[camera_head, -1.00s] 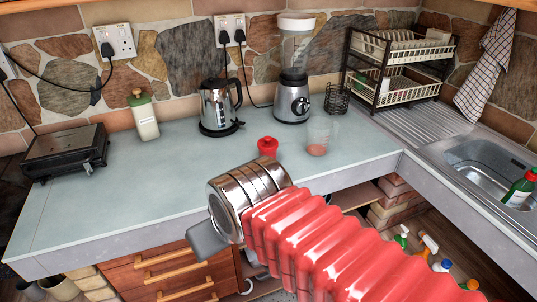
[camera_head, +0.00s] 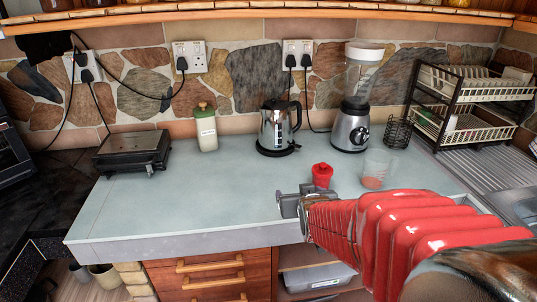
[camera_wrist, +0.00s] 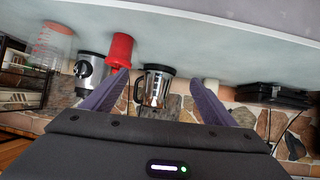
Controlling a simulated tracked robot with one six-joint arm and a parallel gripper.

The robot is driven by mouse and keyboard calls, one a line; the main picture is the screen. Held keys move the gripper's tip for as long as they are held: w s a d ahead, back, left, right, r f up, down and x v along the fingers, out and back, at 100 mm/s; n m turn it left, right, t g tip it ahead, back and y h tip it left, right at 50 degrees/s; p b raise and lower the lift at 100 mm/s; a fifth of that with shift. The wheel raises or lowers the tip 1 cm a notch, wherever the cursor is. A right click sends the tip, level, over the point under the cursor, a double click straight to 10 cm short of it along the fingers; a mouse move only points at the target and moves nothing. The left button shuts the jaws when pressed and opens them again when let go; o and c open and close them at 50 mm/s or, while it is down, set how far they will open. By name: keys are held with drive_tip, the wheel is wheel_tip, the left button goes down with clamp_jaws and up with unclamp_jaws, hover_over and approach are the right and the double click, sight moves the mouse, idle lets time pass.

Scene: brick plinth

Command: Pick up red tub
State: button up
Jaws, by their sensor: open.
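The red tub (camera_head: 322,175) stands on the grey-blue worktop, near its front edge in the head view. It is small, with a knobbed lid. In the wrist view, which is upside down, the red tub (camera_wrist: 119,50) is beyond the left fingertip and partly hidden by it at its lower end. My gripper (camera_head: 292,204) is at the worktop's front edge, just in front of the tub and to its left. In the wrist view my gripper (camera_wrist: 160,85) has its two fingers spread apart with nothing held between them.
A clear measuring cup (camera_head: 377,170) stands close to the right of the tub. Behind are a kettle (camera_head: 274,128), a blender (camera_head: 352,125) and a wire holder (camera_head: 397,132). A green-lidded jar (camera_head: 206,130) and a black appliance (camera_head: 133,150) stand left. The left front worktop is clear.

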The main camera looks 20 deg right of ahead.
drive_tip(key=d+f+m+t+h, duration=0.1)
drive_tip(key=d+f+t+h, duration=0.2)
drive_tip(key=d, duration=0.8)
drive_tip(key=shift+w+d+m, duration=0.15)
drive_tip(key=shift+w+m, duration=0.2)
drive_tip(key=shift+m, duration=0.05)
drive_tip(key=shift+f, duration=0.1)
